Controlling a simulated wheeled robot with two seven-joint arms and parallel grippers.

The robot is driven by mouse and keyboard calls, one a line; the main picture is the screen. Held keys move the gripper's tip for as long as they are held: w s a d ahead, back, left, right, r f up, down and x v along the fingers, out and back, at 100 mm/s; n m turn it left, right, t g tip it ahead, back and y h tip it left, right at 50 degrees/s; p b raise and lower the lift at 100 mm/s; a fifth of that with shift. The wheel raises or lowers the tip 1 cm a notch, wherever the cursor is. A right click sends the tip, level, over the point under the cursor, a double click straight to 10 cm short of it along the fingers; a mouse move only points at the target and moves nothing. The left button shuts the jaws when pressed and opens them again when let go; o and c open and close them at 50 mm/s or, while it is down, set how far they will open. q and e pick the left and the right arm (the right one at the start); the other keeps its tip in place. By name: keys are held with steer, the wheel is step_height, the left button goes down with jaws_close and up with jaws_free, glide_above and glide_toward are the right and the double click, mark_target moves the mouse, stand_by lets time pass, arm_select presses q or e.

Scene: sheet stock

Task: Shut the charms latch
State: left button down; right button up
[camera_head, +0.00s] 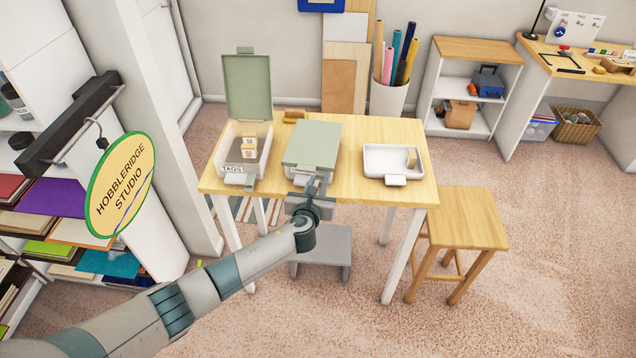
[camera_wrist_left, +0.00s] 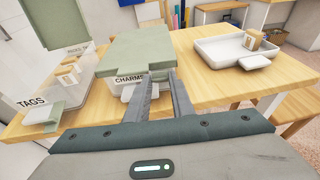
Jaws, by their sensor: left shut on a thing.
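The charms box (camera_head: 312,147) stands at the front middle of the wooden table with its grey-green lid down. Its label, CHARMS, shows partly in the left wrist view (camera_wrist_left: 129,79). The green latch flap (camera_wrist_left: 154,67) at the lid's front edge lies at the fingertips of my left gripper (camera_head: 314,184). The left gripper also shows in the left wrist view (camera_wrist_left: 162,80), its two fingers shut on the latch from the front. The fingers hide part of the latch and box front, so I cannot tell whether it is fastened. My right gripper is not in view.
The tags box (camera_head: 230,168) stands left with its lid (camera_head: 247,87) raised and small blocks inside. A white tray (camera_head: 375,160) with a block is at the right. A stool (camera_head: 466,217) stands right of the table (camera_head: 345,187).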

arm_select(q)
steer(key=shift+w+d+r+g, duration=0.1)
steer(key=shift+w+r+g, duration=0.5)
steer(key=shift+g, duration=0.3)
steer(key=shift+r+g, duration=0.1)
steer(key=shift+g, duration=0.2)
steer(key=c, duration=1.5)
jaws_free()
steer(key=shift+s, duration=0.2)
steer(key=b+v, duration=0.4)
steer(key=v, duration=1.3)
steer(key=shift+r, duration=0.2)
